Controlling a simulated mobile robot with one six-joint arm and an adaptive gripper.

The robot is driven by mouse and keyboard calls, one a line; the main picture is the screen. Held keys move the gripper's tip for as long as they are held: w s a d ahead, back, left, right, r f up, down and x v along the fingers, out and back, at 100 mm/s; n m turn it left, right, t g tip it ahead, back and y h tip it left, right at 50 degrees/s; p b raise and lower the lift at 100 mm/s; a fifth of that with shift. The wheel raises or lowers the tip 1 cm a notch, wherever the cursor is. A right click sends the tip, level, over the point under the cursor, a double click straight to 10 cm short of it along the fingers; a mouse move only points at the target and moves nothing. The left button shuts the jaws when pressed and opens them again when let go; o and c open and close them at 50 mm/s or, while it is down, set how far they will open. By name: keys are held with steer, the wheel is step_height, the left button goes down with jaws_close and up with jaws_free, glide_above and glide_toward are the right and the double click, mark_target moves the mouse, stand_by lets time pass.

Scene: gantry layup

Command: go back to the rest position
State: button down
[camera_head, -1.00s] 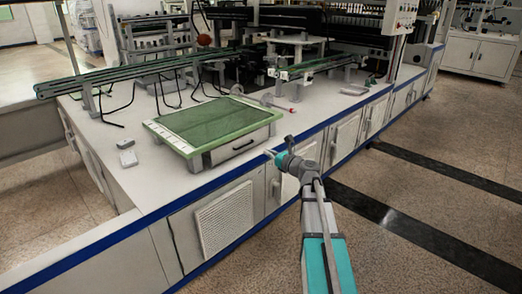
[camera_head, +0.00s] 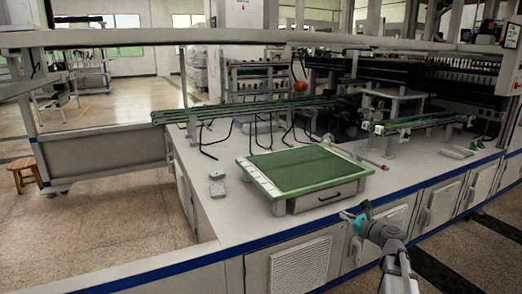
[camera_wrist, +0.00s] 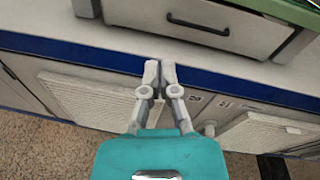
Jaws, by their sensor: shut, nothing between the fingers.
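My gripper (camera_wrist: 159,72) is shut and empty in the wrist view, its fingertips together in front of the workbench's blue edge. In the head view my gripper (camera_head: 345,215) is at the lower right, near the front edge of the bench, to the right of and lower than the green-topped box. My arm reaches up to it from the bottom edge of the picture.
A green-topped box with a drawer (camera_head: 322,200) sits on the white workbench (camera_head: 225,222). Two small grey blocks (camera_head: 217,188) lie left of it. Green rails (camera_head: 240,110) stand behind. A wooden stool (camera_head: 25,174) stands at far left. Cabinet doors line the bench front.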

steer(key=s+a+f+n+g+h+p, duration=0.1)
steer(key=s+a+f+n+g+p, duration=0.1)
steer(key=s+a+f+n+g, duration=0.35)
steer(key=s+a+f+n+g+p, duration=0.1)
steer(key=s+a+f+n+g, duration=0.1)
steer(key=s+a+n+g, duration=0.55)
steer(key=s+a+f+n+g+h+p, duration=0.2)
steer(key=s+n+h+p, duration=0.35)
steer(key=s+n, duration=0.75)
step_height(320, 180, up, 38)
steer(key=w+n+h+p, duration=0.1)
steer(key=p, duration=3.5)
steer(key=shift+w+d+f+h, duration=0.15)
steer(key=shift+w+d+h, duration=0.05)
steer(key=shift+h, duration=0.15)
